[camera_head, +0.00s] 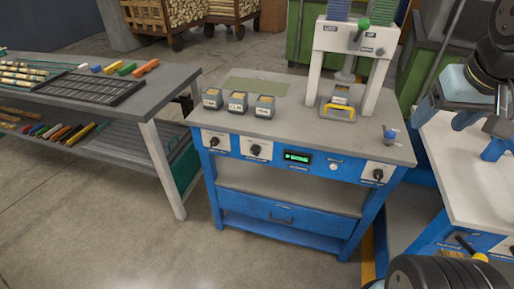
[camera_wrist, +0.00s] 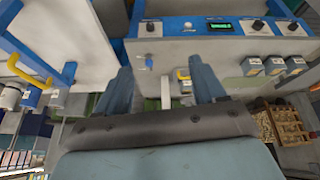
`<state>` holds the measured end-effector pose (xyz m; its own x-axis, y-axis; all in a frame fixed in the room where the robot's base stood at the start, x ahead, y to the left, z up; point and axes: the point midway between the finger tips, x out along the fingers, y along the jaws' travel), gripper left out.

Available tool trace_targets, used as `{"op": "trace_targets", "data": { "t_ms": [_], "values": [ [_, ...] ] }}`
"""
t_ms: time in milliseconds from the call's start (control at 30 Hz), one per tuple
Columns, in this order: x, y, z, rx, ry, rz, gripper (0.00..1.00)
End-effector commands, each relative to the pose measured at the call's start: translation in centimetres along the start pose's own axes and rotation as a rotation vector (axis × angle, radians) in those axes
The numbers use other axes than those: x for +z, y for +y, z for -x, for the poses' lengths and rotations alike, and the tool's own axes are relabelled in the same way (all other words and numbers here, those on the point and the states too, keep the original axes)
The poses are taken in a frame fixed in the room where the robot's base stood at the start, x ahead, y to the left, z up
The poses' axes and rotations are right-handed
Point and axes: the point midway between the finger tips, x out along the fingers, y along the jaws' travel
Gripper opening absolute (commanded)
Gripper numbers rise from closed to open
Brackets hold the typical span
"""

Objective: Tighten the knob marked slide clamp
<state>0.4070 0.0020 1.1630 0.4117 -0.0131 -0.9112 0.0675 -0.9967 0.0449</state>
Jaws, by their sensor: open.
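No label reading slide clamp is legible, so I cannot tell which knob bears it. A small blue knob (camera_head: 389,134) stands on the blue workbench's top near its right front corner. It also shows in the wrist view (camera_wrist: 148,62). Black knobs sit on pale plates on the bench front: a left knob (camera_head: 213,141), a second knob (camera_head: 255,150) and a right knob (camera_head: 378,174). My gripper (camera_head: 481,136) is open and empty, above the white-topped bench at right. In the wrist view its fingers (camera_wrist: 161,72) stand apart, with nothing between them.
The blue workbench (camera_head: 235,173) carries a white press frame (camera_head: 315,75), a yellow handle (camera_head: 340,112) and three small labelled bins (camera_head: 238,102). A grey table (camera_head: 155,108) with a black tray (camera_head: 92,90) is at left. The white-topped bench (camera_head: 468,185) is at right. Floor in front is clear.

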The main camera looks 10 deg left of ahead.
Motion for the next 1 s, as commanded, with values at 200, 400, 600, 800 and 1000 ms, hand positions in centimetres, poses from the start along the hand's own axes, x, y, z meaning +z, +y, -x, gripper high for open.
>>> {"op": "trace_targets", "data": {
  "t_ms": [200, 400, 600, 800, 1000],
  "values": [
    [-1.9, -0.8, -4.4, 0.037, -0.143, 0.191, 0.69],
    [-3.4, -2.2, -8.5, 0.093, -0.258, 0.382, 0.69],
    [-4.7, -4.2, -12.7, 0.166, -0.356, 0.588, 0.69],
    [-5.6, -6.8, -16.8, 0.257, -0.437, 0.805, 0.69],
    [-6.1, -9.9, -20.7, 0.365, -0.498, 1.034, 0.69]
  ]
}}
